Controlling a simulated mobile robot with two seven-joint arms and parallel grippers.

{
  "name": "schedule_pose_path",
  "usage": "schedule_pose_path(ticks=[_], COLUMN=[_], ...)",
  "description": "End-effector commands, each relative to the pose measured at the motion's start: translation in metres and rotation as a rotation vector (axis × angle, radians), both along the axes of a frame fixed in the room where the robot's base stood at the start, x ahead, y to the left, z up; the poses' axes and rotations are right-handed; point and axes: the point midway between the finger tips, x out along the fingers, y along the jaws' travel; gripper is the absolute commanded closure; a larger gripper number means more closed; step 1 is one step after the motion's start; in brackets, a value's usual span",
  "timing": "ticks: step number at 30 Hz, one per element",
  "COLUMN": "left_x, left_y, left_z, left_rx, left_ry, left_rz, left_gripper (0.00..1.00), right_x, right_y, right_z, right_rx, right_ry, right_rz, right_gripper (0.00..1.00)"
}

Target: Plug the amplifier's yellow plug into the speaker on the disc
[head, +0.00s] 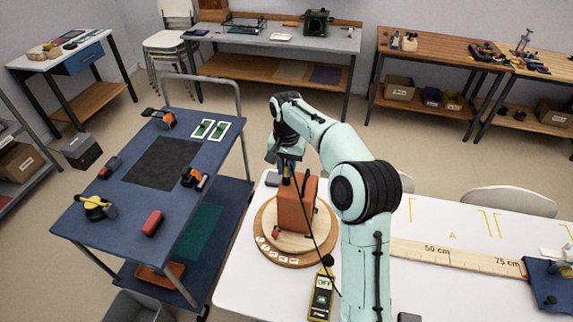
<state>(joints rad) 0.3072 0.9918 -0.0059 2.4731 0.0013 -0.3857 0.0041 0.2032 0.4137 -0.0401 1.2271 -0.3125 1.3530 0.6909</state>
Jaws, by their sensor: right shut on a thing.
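The orange-brown speaker (300,204) stands upright on the round wooden disc (268,244), which lies on the white table. My right gripper (287,166) is at the speaker's upper left edge, pointing down and shut on the small yellow plug (287,172). The plug is mostly hidden by the fingers, and I cannot tell whether it touches the speaker. A thin black cable (311,232) runs from there past the speaker's front to the yellow-and-black amplifier (321,293) with a small screen. A small red part (277,232) shows low at the speaker's front left. My left gripper is not in view.
A blue cart (95,235) with tools and a dark mat stands to the left. A wooden ruler (450,256) lies on the white table (240,290) to the right of my arm. Small white labels sit on the disc's front rim. The table's left front is clear.

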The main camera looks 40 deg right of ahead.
Motion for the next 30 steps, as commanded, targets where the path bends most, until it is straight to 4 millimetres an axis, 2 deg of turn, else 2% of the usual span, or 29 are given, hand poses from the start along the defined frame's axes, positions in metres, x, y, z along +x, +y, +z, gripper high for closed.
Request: schedule_pose_path(ticks=[30], left_x=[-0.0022], left_y=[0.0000], left_z=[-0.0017], left_rx=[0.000], left_ry=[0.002], left_rz=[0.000], left_gripper=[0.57], right_x=[0.0001], right_y=[0.0001], right_z=[-0.0059], right_rx=[0.001], right_ry=[0.001], right_rz=[0.000], right_gripper=[1.00])
